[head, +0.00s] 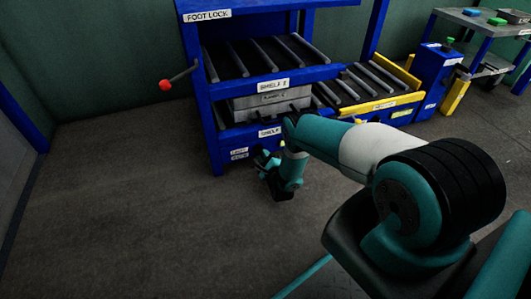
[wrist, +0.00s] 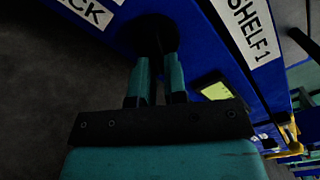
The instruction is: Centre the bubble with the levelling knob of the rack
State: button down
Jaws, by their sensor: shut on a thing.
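The blue rack (head: 214,120) stands at the back centre in the head view. My gripper (head: 266,162) is low at the rack's front, and my arm hides part of the lower rack. In the wrist view my gripper (wrist: 157,68) is shut on a dark round knob (wrist: 150,33) on the blue face, between two white labels. The knob and window cannot be made out in the head view.
A lever with a red ball (head: 166,85) sticks out left of the rack. A grey case (head: 270,102) lies on the lower shelf. A yellow-edged roller unit (head: 380,100) and a blue stand (head: 436,72) are to the right. The floor (head: 130,200) at left is clear.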

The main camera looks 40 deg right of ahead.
jog(key=m, duration=0.4)
jog(key=shift+a+f, duration=0.25)
jog(key=shift+f, duration=0.05)
jog(key=shift+a+m, duration=0.1)
jog(key=shift+m, duration=0.5)
jog(key=c, duration=1.2)
grip_release()
jog(key=shift+o, duration=0.2)
jog(key=shift+w, duration=0.1)
